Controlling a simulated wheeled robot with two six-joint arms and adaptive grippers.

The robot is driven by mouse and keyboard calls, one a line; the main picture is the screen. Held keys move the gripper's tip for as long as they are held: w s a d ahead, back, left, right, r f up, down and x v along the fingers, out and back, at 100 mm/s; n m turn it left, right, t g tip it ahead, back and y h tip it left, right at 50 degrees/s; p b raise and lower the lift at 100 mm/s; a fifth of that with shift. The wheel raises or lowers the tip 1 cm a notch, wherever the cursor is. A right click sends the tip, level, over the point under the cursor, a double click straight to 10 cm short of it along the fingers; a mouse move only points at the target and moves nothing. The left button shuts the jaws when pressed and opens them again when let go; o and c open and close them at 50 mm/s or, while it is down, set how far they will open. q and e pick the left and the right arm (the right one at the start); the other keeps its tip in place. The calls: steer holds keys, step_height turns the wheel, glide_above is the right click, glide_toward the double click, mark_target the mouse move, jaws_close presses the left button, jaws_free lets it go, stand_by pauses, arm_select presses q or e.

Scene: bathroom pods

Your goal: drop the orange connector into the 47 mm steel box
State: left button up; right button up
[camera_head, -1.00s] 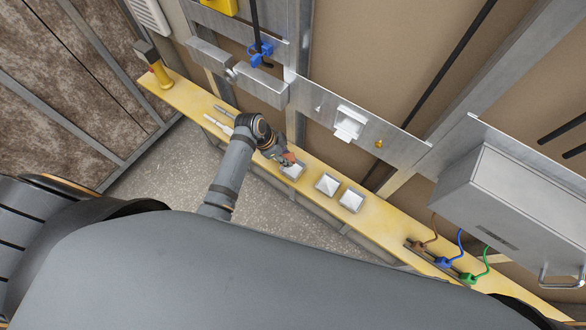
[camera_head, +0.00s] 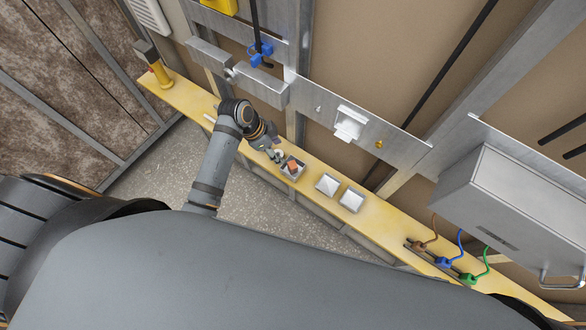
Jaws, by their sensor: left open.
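The orange connector (camera_head: 292,165) lies in the leftmost of three small open steel boxes (camera_head: 299,173) on the yellow wooden ledge. Two more steel boxes, a middle one (camera_head: 327,184) and a right one (camera_head: 352,200), stand to its right and look empty. The picture does not show which box is the 47 mm one. My left gripper (camera_head: 277,155) is open and empty, just left of the leftmost box and apart from the connector. My right gripper is not in view.
The narrow ledge (camera_head: 385,227) runs along the wall. A yellow-handled tool (camera_head: 161,75) stands at its left end. Brown, blue and green cables (camera_head: 444,261) sit at the right, below a large grey metal box (camera_head: 505,208). A steel rail with fittings (camera_head: 262,87) is above.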

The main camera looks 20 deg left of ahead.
arm_select(q)
steer(key=v, duration=0.5)
steer(key=shift+s+r, duration=0.1)
steer(key=shift+r, duration=0.2)
